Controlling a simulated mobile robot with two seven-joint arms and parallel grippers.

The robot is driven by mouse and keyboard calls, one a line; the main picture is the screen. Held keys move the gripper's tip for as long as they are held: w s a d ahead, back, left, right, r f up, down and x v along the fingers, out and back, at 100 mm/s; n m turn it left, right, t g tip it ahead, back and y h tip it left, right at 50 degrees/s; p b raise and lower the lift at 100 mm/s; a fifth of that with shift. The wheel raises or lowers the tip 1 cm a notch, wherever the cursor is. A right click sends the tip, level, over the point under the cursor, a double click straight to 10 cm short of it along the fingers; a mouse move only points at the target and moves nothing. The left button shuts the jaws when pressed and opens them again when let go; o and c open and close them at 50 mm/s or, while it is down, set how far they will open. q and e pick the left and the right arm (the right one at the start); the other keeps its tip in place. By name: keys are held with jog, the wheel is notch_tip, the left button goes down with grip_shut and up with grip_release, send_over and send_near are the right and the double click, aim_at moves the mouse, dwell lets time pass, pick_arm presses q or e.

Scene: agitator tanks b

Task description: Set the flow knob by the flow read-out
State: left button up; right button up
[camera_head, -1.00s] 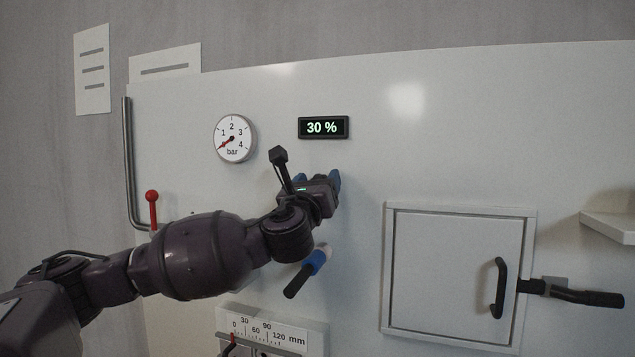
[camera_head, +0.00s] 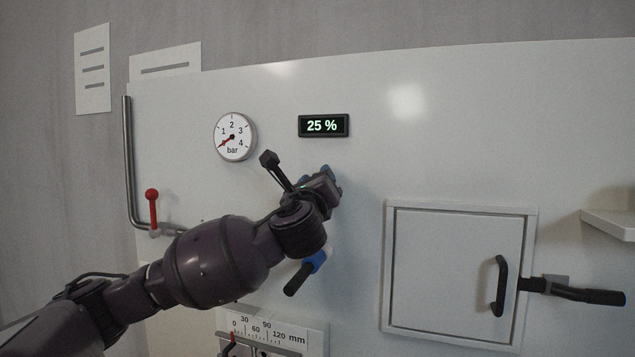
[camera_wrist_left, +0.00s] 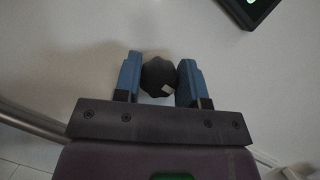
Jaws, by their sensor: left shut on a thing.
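The flow read-out (camera_head: 324,126) shows 25 % in the head view, on the white panel above my left gripper. My left gripper (camera_head: 331,180) is at the panel below the read-out and hides the knob in the head view. In the left wrist view the flow knob (camera_wrist_left: 158,76) is dark and lobed with a pale mark at its lower right. The blue fingers of my left gripper (camera_wrist_left: 160,82) are on either side of it, shut on it. A corner of the read-out (camera_wrist_left: 250,8) shows at the top. My right gripper is not in view.
A round bar gauge (camera_head: 235,138) is left of the read-out. A blue-collared black handle (camera_head: 304,272) is below my wrist. A red lever (camera_head: 152,208) is at left, a mm scale (camera_head: 268,332) below. A hatch door (camera_head: 455,275) with black handles is at right.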

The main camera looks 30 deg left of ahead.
pick_arm(q)
jog(key=o, duration=0.9)
jog(key=b+v, duration=0.2)
jog(key=v, duration=0.8)
jog(key=shift+s+d+f, duration=0.1)
jog(key=shift+s, duration=0.25)
